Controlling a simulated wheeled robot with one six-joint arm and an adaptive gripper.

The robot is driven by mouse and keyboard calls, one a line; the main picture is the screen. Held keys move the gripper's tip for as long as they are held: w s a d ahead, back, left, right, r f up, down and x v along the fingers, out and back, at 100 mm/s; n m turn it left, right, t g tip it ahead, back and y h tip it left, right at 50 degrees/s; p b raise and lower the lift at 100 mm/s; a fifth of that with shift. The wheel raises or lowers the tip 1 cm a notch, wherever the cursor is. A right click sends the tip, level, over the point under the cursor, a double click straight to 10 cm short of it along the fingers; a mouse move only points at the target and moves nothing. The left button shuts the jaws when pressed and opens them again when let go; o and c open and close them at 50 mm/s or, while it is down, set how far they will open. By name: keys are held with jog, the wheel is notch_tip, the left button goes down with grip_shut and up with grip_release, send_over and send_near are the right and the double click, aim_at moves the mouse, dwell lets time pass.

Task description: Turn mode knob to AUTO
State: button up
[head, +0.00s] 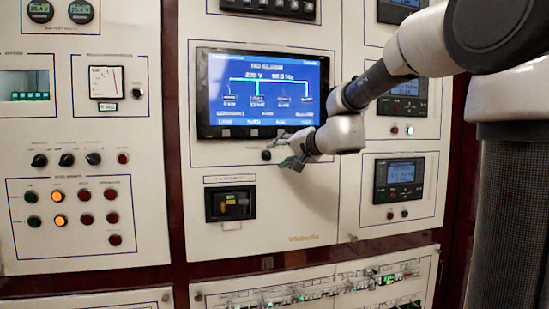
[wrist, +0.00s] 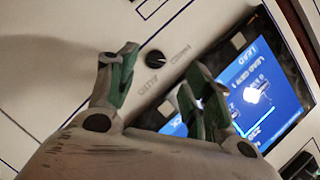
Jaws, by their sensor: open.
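The mode knob (head: 266,155) is a small black round knob on the white panel, just below the blue screen. In the wrist view the knob (wrist: 155,58) lies just beyond the gap between my fingertips, with small printed labels beside it. One label (wrist: 151,86) seems to read AUTO; the other is too blurred to read. The knob's pointer direction cannot be told. My gripper (wrist: 158,72) is open and empty, its green-padded fingers apart on either side of the knob's line. In the head view my gripper (head: 287,150) is close to the knob's right; contact is not visible.
The blue screen (head: 262,93) sits directly above the knob, and one finger overlaps it in the wrist view. A black recessed unit (head: 230,204) is below. Other knobs (head: 66,159) and lit buttons (head: 59,220) are on the left panel. Bare white panel lies right of the recessed unit.

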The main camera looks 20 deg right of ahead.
aim_at(269, 155)
jog(key=shift+h, duration=0.3)
jog(key=x, duration=0.8)
jog(key=shift+w+d+r, duration=0.15)
jog(key=shift+w+d, duration=0.1)
jog(key=shift+d, duration=0.1)
jog(key=shift+c, duration=0.4)
jog(key=c, duration=0.9)
